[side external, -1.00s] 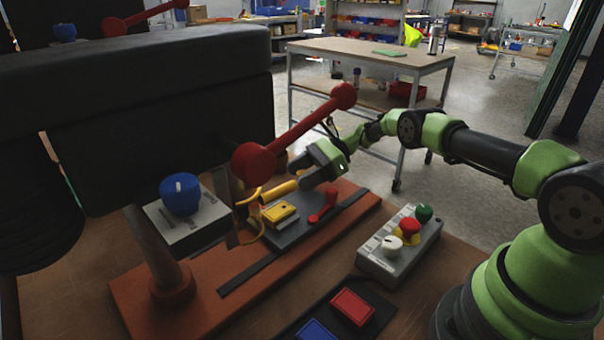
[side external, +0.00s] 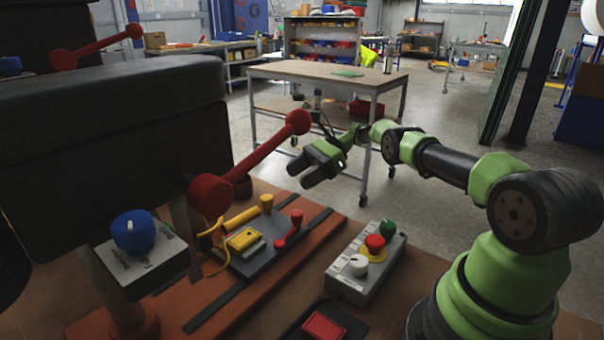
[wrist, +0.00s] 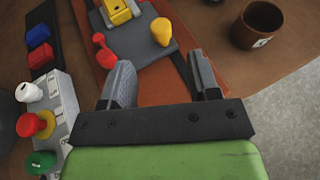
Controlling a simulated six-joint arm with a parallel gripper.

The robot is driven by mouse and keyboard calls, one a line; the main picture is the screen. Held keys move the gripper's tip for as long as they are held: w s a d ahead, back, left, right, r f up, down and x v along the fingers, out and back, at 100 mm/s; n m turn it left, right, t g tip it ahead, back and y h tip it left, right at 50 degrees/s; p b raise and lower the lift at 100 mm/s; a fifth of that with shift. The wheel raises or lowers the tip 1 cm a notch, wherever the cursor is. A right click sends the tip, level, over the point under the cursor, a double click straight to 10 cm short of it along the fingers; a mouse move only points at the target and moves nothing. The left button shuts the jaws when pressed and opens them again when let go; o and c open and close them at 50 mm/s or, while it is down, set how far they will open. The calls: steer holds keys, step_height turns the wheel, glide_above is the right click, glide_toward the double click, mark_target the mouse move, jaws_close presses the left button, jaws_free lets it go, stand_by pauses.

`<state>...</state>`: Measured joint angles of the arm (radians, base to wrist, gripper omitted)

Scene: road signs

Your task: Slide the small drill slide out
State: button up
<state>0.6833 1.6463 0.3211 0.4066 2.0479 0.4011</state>
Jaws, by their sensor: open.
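The small drill slide, a dark grey plate (side external: 262,250), sits on the orange-brown base between two dark rails. It carries a yellow block (side external: 243,239), a red handle (side external: 289,230) and a yellow knob (side external: 266,203). In the wrist view the plate (wrist: 143,42) shows at the top, with the red handle (wrist: 104,52) and yellow knob (wrist: 162,31) on its near part. My gripper (side external: 297,177) is open and empty, raised above and beyond the knob end of the slide. In the wrist view my gripper's fingers (wrist: 160,64) stand wide apart with the base below them.
A grey button box (side external: 366,264) stands right of the base. A large red lever (side external: 257,158) slants over the slide on the left. A control box with a blue knob (side external: 132,232) is at the left. A brown mug (wrist: 258,25) stands right in the wrist view.

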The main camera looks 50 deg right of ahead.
mark_target(267, 197)
steer(key=shift+w+a+r+h, duration=0.2)
steer(key=shift+w+a+h, duration=0.1)
steer(key=shift+h, duration=0.1)
steer(key=a+r+m+g+h, duration=0.2)
steer(key=a+r+m+h, duration=0.35)
steer(key=h, duration=0.25)
steer(key=shift+n, duration=0.45)
steer(key=x, duration=0.9)
steer(key=shift+w+d+f, duration=0.1)
steer(key=shift+d+f, duration=0.2)
steer(key=shift+f, duration=0.05)
jaws_close()
steer(key=shift+h, duration=0.3)
steer(key=d, duration=1)
